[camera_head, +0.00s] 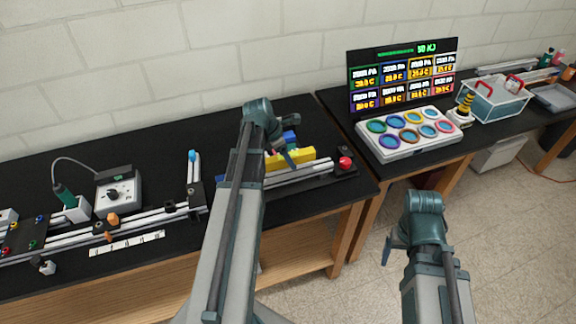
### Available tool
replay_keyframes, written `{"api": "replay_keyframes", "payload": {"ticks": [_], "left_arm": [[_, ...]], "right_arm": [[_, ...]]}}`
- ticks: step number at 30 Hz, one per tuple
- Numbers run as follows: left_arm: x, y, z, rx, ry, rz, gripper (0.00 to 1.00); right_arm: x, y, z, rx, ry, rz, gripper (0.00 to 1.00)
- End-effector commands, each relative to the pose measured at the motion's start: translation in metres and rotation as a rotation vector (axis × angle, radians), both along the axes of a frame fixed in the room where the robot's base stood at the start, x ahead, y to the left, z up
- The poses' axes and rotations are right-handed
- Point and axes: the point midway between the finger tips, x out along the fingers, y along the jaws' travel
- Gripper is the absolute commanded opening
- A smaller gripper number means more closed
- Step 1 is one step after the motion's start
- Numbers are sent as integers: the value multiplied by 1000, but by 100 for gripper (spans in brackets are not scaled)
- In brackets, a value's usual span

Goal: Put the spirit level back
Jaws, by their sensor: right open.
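A yellow bar that looks like the spirit level (301,157) lies at the right end of the black bench, just behind a silver rail (300,173). My left arm reaches over the bench, and its gripper (290,156) is at the yellow bar, pointing down. The arm hides the bar's left part, and I cannot tell whether the fingers touch or hold it. My right gripper (389,250) is open and empty, low in front of the benches over the floor. It is well away from the bar.
A red knob (345,163) stands at the rail's right end. A blue block (290,137) is behind the bar. A controller box (118,190), a white ruler (127,244) and more rails lie left. The second bench holds a screen (403,75), dish tray (408,133) and basket (494,101).

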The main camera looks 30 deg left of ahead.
Motion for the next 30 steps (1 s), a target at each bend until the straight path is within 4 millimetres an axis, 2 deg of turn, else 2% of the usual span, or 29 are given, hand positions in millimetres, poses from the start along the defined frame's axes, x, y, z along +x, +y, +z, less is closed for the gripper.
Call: {"api": "replay_keyframes", "payload": {"ticks": [7, 18, 20, 30], "left_arm": [[1, -1, -1, 0, 0, 0, 75], [1, -1, -1, 0, 0, 0, 8], [1, -1, -1, 0, 0, 0, 0], [0, -1, -1, 0, 0, 0, 0]], "right_arm": [[0, 0, -1, 0, 0, 1, 84], [0, 0, -1, 0, 0, 1, 84], [0, 0, -1, 0, 0, 1, 84], [0, 0, -1, 0, 0, 0, 84]]}}
